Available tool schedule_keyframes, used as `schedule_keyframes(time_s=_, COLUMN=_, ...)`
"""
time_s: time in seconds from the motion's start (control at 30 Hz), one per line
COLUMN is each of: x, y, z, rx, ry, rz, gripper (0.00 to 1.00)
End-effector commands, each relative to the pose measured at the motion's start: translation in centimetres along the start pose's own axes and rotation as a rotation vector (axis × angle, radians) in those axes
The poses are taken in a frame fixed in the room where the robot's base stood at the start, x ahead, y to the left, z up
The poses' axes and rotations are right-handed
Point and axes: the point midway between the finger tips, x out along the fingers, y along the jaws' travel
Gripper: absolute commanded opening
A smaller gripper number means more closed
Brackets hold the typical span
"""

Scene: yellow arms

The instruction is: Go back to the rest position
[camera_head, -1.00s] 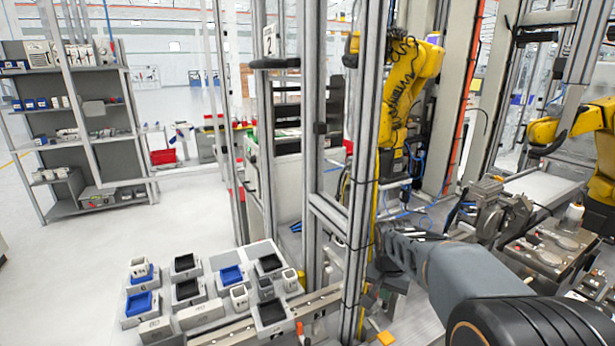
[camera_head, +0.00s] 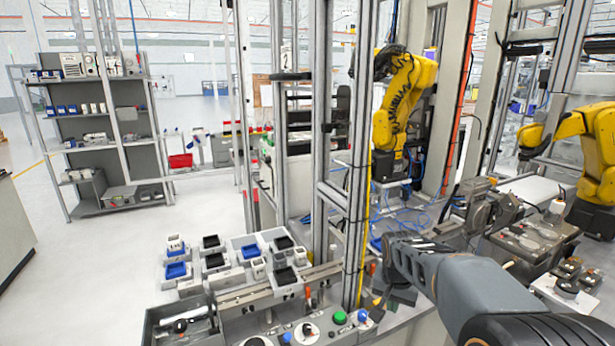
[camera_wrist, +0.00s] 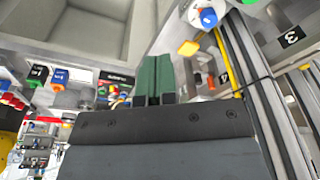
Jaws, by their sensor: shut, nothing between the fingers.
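My gripper (camera_wrist: 153,78) shows in the wrist view as two dark green fingers lying side by side, shut, with nothing between them. The dark grey plate of my wrist fills the lower middle of that view. In the head view my grey arm reaches in from the lower right to the machine bench, beside the aluminium posts. I cannot make out the fingers clearly there.
Small bins (camera_head: 285,276) stand at the lower middle left, beside a control panel with a green button (camera_head: 340,317) and a grey tray (camera_head: 183,325). Aluminium posts (camera_head: 327,150) and yellow robot arms (camera_head: 405,95) stand beyond. A shelf (camera_head: 100,140) is at left; floor before it is clear.

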Motion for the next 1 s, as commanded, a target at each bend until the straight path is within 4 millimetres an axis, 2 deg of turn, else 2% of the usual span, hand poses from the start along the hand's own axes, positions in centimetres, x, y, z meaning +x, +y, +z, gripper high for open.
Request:
schedule_keyframes(time_s=0.07, x=0.2, y=0.2, z=0.1, rx=-0.043, ry=-0.004, rz=-0.002, gripper=0.00)
schedule_keyframes(time_s=0.17, x=1.2, y=1.0, z=1.2, rx=-0.101, ry=-0.032, rz=0.003, gripper=0.00)
schedule_keyframes(time_s=0.27, x=1.2, y=1.6, z=2.7, rx=-0.166, ry=-0.041, rz=-0.004, gripper=0.00)
schedule_keyframes(time_s=0.57, x=-0.7, y=3.0, z=8.4, rx=-0.352, ry=-0.009, rz=-0.046, gripper=0.00)
schedule_keyframes(time_s=0.8, x=-2.6, y=4.4, z=13.5, rx=-0.466, ry=0.071, rz=-0.091, gripper=0.00)
schedule_keyframes(time_s=0.9, x=-3.4, y=4.8, z=15.1, rx=-0.481, ry=0.111, rz=-0.107, gripper=0.00)
schedule_keyframes(time_s=1.0, x=-4.1, y=5.0, z=15.8, rx=-0.483, ry=0.146, rz=-0.119, gripper=0.00)
